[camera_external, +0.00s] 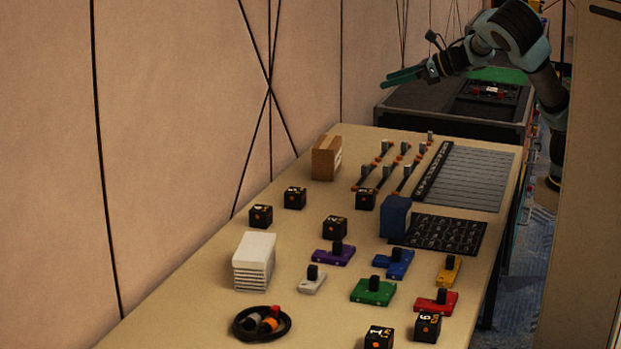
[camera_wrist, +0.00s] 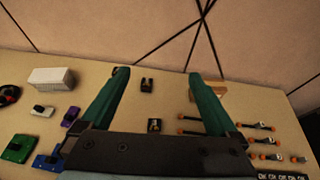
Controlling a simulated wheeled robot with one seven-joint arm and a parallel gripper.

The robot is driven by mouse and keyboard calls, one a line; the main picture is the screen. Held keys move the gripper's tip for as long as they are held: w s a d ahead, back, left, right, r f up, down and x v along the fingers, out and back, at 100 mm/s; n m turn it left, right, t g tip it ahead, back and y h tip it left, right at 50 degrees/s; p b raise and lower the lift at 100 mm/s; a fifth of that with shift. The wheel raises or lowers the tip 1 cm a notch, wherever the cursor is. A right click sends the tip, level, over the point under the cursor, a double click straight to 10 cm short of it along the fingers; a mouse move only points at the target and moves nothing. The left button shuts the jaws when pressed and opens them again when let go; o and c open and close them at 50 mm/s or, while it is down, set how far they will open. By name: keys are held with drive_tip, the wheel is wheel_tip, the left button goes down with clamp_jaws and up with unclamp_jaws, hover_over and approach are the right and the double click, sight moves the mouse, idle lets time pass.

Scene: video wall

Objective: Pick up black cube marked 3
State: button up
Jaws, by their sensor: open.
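Several black cubes with white marks and orange dots stand on the table. In the external view two are near the wall side, a left cube (camera_external: 261,216) and a right cube (camera_external: 295,198). Two more, a middle cube (camera_external: 335,228) and a farther cube (camera_external: 366,199), stand nearer the middle. Their marks are too small to read surely, so I cannot tell which is 3. My gripper (camera_external: 388,79) is open and empty, high above the far end. In the wrist view, two cubes, an upper one (camera_wrist: 147,85) and a lower one (camera_wrist: 154,126), appear between the open fingers (camera_wrist: 158,74).
Cubes marked 1 (camera_external: 379,339) and 6 (camera_external: 428,327) stand at the front. A wooden block (camera_external: 326,160), a white stack (camera_external: 254,262), a blue block (camera_external: 395,216), coloured switch blocks and a cable coil (camera_external: 240,330) surround the cubes. The wall borders the table's left edge.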

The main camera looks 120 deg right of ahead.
approach(355, 207)
wheel_tip(355, 207, up, 4)
drive_tip(key=shift+s+a+r, duration=0.1)
drive_tip(key=shift+s+r, duration=0.05)
drive_tip(key=shift+r, duration=0.1)
drive_tip(key=p+x, duration=0.1)
drive_tip(key=x, duration=0.3)
drive_tip(key=shift+f, duration=0.25)
drive_tip(key=shift+f+p+x, duration=0.2)
drive_tip(key=shift+p+x, duration=0.25)
drive_tip(key=shift+x, duration=1.2)
drive_tip(key=shift+f+p+x, duration=0.15)
drive_tip(key=shift+p+x, duration=0.3)
drive_tip(key=shift+x, duration=1.25)
drive_tip(key=shift+s, duration=0.25)
drive_tip(key=c, duration=1.5)
